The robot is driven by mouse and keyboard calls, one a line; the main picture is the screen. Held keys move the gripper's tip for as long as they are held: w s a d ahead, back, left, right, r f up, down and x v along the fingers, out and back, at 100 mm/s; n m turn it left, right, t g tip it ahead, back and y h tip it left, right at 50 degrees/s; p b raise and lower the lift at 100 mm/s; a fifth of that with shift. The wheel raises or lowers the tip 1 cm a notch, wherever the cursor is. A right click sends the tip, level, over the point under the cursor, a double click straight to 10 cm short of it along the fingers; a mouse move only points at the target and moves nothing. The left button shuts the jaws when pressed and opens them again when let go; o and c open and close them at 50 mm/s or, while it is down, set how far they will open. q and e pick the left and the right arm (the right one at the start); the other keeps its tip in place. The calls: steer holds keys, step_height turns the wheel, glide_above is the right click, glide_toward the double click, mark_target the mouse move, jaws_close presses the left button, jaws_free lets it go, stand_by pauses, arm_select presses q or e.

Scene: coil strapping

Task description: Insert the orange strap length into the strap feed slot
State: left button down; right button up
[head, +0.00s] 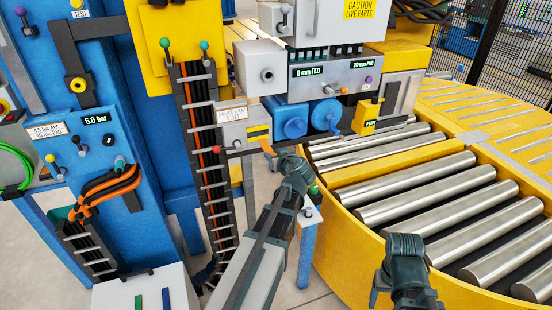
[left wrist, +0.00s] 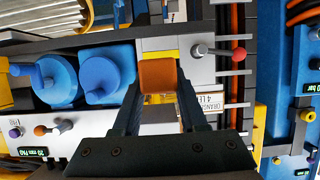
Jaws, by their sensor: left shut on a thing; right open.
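My left gripper (head: 277,156) is shut on the orange strap length (head: 267,147). In the left wrist view the strap's orange end (left wrist: 158,75) stands between the two fingertips (left wrist: 158,92). It is in front of a pale block with a yellow strip, beside the label with "ORANGE" and "4 LEFT" (head: 232,112). I cannot tell whether the strap touches this block. The strap feed slot cannot be made out clearly; the grey machine front has a display reading "0 mm FED" (head: 309,71). My right gripper (head: 405,250) is low at the right, empty.
A roller conveyor (head: 440,195) with a yellow rim fills the right. A blue cabinet (head: 100,160) with orange hoses stands at the left.

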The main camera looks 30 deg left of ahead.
mark_target(258, 131)
arm_select(q)
steer(key=shift+w+a, duration=1.1)
steer(key=shift+a, duration=0.15)
steer(key=shift+w+a, duration=1.3)
steer(key=shift+a, duration=0.2)
steer(key=shift+w+a, duration=1.25)
steer(key=shift+a, duration=0.3)
steer(key=shift+w+a, duration=1.3)
steer(key=shift+a, duration=0.2)
stand_by(1.1)
steer(key=shift+c, duration=1.8)
jaws_free()
steer(key=shift+r, duration=0.1)
steer(key=shift+d, duration=0.1)
